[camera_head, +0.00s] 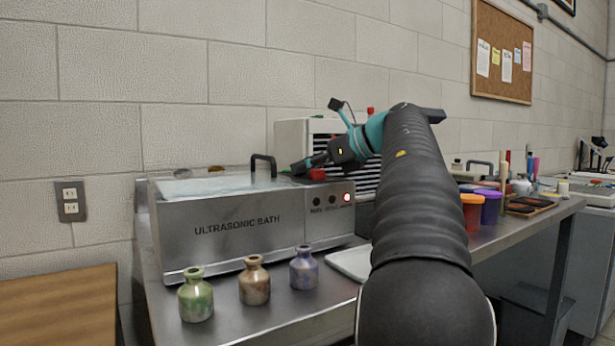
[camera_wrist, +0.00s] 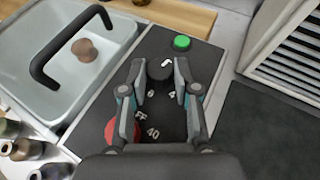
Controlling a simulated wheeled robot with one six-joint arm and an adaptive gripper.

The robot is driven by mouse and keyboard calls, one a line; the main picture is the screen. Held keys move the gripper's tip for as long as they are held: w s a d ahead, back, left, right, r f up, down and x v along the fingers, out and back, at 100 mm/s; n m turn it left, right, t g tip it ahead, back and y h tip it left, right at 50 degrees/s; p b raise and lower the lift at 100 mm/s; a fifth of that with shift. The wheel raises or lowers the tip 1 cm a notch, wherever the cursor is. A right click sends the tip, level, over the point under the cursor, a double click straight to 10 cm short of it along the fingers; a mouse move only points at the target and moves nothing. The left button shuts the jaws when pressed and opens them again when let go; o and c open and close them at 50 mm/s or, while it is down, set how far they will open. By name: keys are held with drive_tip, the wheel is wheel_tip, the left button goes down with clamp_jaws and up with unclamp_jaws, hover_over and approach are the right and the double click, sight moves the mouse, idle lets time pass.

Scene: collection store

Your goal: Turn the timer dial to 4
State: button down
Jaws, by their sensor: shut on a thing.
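The ultrasonic bath (camera_head: 236,228) is a steel tank with liquid, standing on a metal bench. In the wrist view its dark top panel (camera_wrist: 115,75) carries a black round dial (camera_wrist: 158,77). A white mark shows on the dial's far side, at the top in the picture. Printed characters lie nearer the wrist, including what looks like a 4, part of "OFF" and "40"; the fingers hide some markings. My gripper (camera_wrist: 160,72) is shut on the dial, one finger on each side. In the head view my gripper (camera_head: 308,163) is over the bath's right end.
A green button (camera_wrist: 181,42) and a red button (camera_wrist: 122,132) flank the dial. A black handle (camera_wrist: 68,45) rises over the tank to the left. Small bottles (camera_head: 254,281) stand in front. A louvred white unit (camera_head: 295,135) stands behind.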

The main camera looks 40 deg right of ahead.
drive_tip(key=m+h, duration=0.1)
drive_tip(key=m+t+h, duration=0.1)
drive_tip(key=h, duration=0.1)
drive_tip(key=shift+s+a+m+b, duration=0.1)
drive_tip(key=shift+a+m+b, duration=0.25)
drive_tip(key=shift+m+b, duration=0.05)
drive_tip(key=m+h, duration=0.1)
drive_tip(key=m+h+p, duration=0.1)
drive_tip(key=h, duration=0.1)
drive_tip(key=shift+a+r+m+p, duration=0.25)
drive_tip(key=shift+m+p, duration=0.1)
drive_tip(key=shift+m, duration=0.05)
drive_tip(key=shift+a+f+m+h+p, duration=0.1)
drive_tip(key=shift+f+m+h+p, duration=0.05)
drive_tip(key=shift+m+h+p, duration=1.65)
drive_tip(key=shift+f+g+h, duration=0.1)
drive_tip(key=shift+g+h, duration=0.2)
drive_tip(key=shift+h, duration=0.4)
drive_tip(key=c, duration=1.1)
unclamp_jaws()
drive_tip(key=shift+c, duration=0.2)
drive_tip(key=v, duration=1.1)
drive_tip(key=shift+s, duration=0.35)
